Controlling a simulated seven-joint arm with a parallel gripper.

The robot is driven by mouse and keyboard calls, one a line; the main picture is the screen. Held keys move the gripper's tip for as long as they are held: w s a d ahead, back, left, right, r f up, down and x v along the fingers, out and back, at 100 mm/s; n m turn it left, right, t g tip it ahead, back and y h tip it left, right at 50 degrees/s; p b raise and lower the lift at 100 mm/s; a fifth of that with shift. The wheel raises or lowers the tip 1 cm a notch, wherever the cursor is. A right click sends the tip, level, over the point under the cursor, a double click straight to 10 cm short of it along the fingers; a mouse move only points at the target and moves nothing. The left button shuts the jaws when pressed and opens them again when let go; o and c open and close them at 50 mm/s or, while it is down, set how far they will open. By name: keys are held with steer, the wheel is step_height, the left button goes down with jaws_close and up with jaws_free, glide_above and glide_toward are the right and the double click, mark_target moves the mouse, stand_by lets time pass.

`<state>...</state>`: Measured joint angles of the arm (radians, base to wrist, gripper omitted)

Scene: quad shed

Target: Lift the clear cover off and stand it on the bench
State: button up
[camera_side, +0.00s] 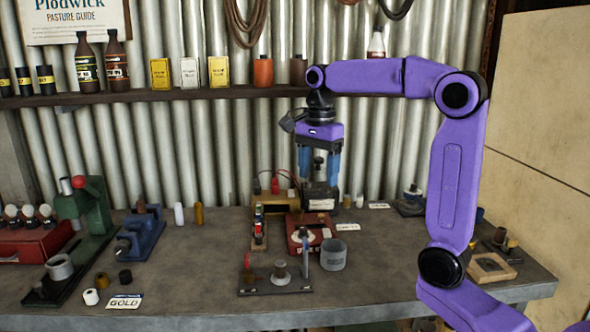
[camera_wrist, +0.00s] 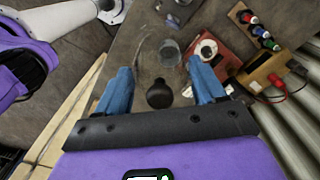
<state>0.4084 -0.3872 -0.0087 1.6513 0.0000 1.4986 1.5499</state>
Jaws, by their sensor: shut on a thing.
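My gripper (camera_side: 320,178) points down above the back middle of the bench, its two blue fingers a fair width apart. In the wrist view, my gripper (camera_wrist: 160,85) has a dark rounded knob (camera_wrist: 160,96) between its fingers. Faint clear outlines around and beyond the knob look like the clear cover, and my gripper is shut on it. Its edges are hard to make out in the side view, so I cannot tell its exact height above the bench (camera_side: 390,265).
A plate with posts (camera_side: 275,286) lies in front. A green press (camera_side: 90,215) stands left. Bare bench shows at right front.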

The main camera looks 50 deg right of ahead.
steer(key=s+d+f, duration=0.1)
steer(key=s+d, duration=0.2)
steer(key=s, duration=0.3)
steer(key=shift+f, duration=11.4)
steer(key=shift+f, duration=0.25)
steer(key=o, duration=1.1)
steer(key=shift+o, duration=0.3)
steer(key=shift+r, duration=2.95)
steer(key=shift+a, duration=0.1)
